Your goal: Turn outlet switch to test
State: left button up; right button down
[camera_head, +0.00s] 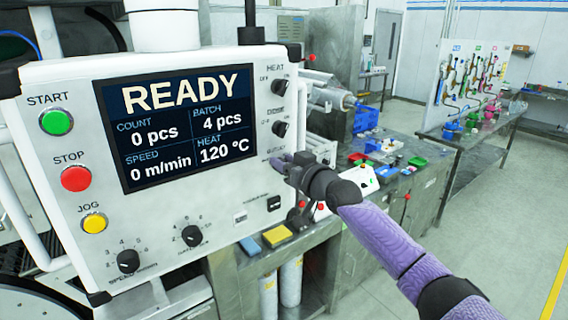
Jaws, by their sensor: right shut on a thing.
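The white control panel (225,215) fills the left half of the view. Down its right side are the heat switch (280,87) and a second black switch (280,129). My right gripper (284,163) is at the panel face just below them, where a third switch would sit in that column. It is shut on what appears to be the outlet switch, which the fingers hide almost wholly. Its pointer direction and label cannot be read. My left gripper is not in view.
The panel screen (180,120) reads READY, 0 pcs, 120 °C. Green start (56,122), red stop (76,178) and yellow jog (94,222) buttons line the left. Speed (128,261) and another knob (192,236) sit below. A metal bench (425,185) stands behind my right arm.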

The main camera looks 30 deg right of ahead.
jog(key=m, duration=0.4)
jog(key=shift+d+f+m, duration=0.15)
jog(key=shift+d+m, duration=0.1)
jog(key=shift+m, duration=0.05)
dwell(0.5)
jog(key=shift+c, duration=1.7)
grip_release()
jog(key=s+b, duration=0.1)
jog(key=s, duration=0.9)
jog(key=shift+d, duration=0.45)
